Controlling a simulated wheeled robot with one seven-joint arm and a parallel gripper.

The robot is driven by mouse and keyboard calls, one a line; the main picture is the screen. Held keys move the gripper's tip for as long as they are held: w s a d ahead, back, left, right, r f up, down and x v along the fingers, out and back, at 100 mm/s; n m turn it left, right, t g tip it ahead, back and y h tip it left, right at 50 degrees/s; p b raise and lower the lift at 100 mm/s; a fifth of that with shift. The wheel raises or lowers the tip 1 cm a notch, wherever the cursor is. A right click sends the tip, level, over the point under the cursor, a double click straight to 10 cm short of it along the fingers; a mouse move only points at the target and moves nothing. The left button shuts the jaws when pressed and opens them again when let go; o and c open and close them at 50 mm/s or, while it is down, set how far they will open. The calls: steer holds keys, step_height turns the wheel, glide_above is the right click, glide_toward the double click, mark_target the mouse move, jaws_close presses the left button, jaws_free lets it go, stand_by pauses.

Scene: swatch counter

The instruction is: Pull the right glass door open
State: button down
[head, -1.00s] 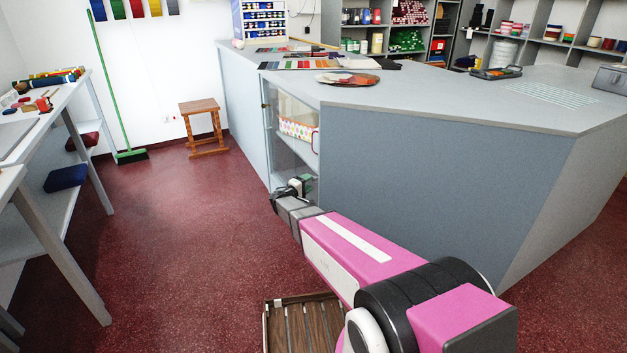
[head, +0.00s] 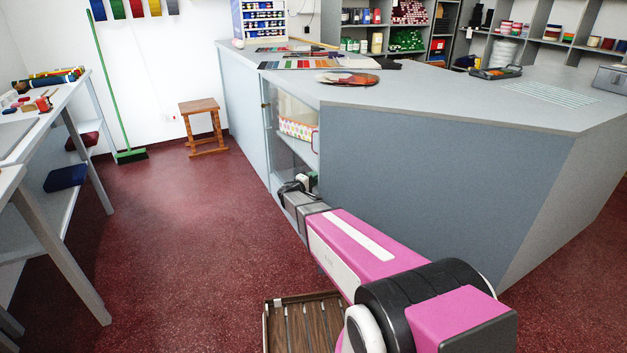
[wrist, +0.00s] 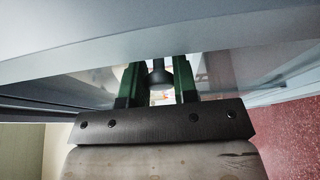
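The glass-fronted section of the grey counter shows in the head view, with a glass door (head: 285,140) seen at a steep angle. No opening at its edge can be made out. My gripper (head: 299,185) is low in front of the glass, at the right end of this section. In the wrist view my gripper (wrist: 159,84) has its two green fingers apart, with a dark round knob (wrist: 159,79) between them. Narrow gaps seem to show beside the knob, so contact is not clear. The glass behind is pale and reflective.
A patterned basket (head: 298,128) stands on a shelf behind the glass. The counter's blank grey panel (head: 430,190) is just right of my arm. A wooden stool (head: 203,125) stands farther back. The red floor (head: 190,240) left of my arm is clear.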

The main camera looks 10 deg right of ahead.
steer(key=w+a, duration=0.4)
steer(key=w, duration=0.9)
steer(key=w+a, duration=0.4)
steer(key=w, duration=0.9)
steer(key=shift+w+a, duration=0.4)
steer(key=c, duration=0.9)
jaws_free()
steer(key=v, duration=1)
steer(key=shift+s+a, duration=0.25)
steer(key=shift+s, duration=0.1)
